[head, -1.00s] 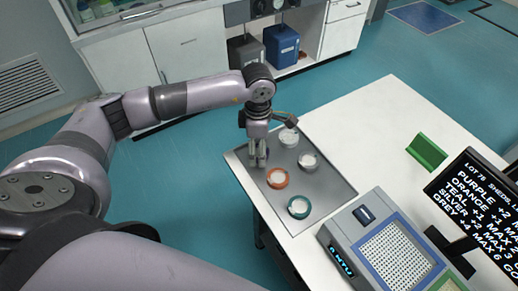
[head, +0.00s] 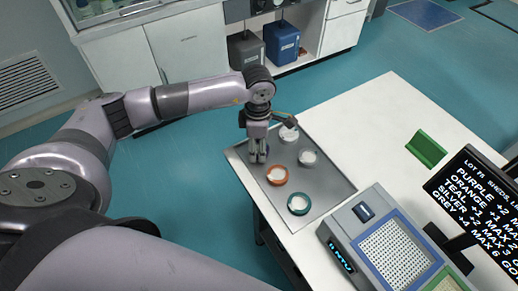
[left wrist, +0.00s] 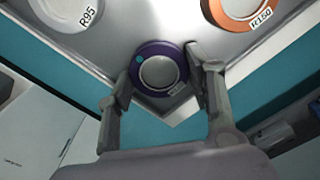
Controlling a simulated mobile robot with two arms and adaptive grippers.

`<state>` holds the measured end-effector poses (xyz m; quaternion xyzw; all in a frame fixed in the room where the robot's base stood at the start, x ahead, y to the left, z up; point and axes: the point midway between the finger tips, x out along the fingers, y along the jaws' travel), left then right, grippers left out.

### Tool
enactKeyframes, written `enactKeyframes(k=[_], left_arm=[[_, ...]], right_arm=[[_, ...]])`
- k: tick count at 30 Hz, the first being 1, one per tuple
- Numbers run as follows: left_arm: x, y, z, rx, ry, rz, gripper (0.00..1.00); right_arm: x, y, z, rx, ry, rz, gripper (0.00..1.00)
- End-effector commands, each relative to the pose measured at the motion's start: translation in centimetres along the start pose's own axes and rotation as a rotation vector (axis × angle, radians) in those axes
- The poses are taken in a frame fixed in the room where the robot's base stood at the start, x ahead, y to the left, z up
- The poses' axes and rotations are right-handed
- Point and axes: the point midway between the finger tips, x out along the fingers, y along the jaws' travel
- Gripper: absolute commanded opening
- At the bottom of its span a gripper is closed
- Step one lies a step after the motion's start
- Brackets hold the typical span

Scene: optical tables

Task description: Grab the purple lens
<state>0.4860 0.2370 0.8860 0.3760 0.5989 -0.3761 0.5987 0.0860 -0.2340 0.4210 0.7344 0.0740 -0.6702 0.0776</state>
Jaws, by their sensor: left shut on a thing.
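The purple lens (left wrist: 158,70) is a dark purple ring with a pale centre, a teal dot and a small label. In the left wrist view it sits between the two fingers of my left gripper (left wrist: 163,80), which is shut on it. In the head view my left gripper (head: 258,156) points down at the tray's left corner and hides the purple lens. I cannot tell whether the lens still touches the tray. My right gripper is not in view.
The grey tray (head: 328,190) also holds an orange lens (head: 277,175), a teal lens (head: 298,204) and two pale lenses (head: 307,157) (head: 289,134), close to my left gripper. A device (head: 345,240), a green block (head: 426,149) and a text screen (head: 480,195) stand to the right.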

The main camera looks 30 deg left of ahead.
Motion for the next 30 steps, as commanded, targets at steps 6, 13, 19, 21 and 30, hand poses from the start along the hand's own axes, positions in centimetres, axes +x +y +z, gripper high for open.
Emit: enactKeyframes(k=[6, 13, 19, 21, 30], left_arm=[[0.0, 0.0, 0.0, 0.0, 0.0, 0.001, 0.2], [-0.2, 0.1, 0.0, 0.0, -0.001, 0.001, 0.2], [-1.9, 0.1, 0.1, 0.0, -0.003, 0.004, 0.2], [-3.0, 0.1, 0.0, 0.001, -0.003, 0.005, 0.2], [-10.2, 0.2, 0.1, 0.0, -0.005, 0.007, 0.2]], right_arm=[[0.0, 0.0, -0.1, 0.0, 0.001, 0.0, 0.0], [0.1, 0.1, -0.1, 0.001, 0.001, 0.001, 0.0], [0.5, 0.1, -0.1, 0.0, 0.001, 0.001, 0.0], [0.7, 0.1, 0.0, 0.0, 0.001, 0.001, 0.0], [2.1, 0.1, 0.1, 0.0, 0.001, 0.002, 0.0]])
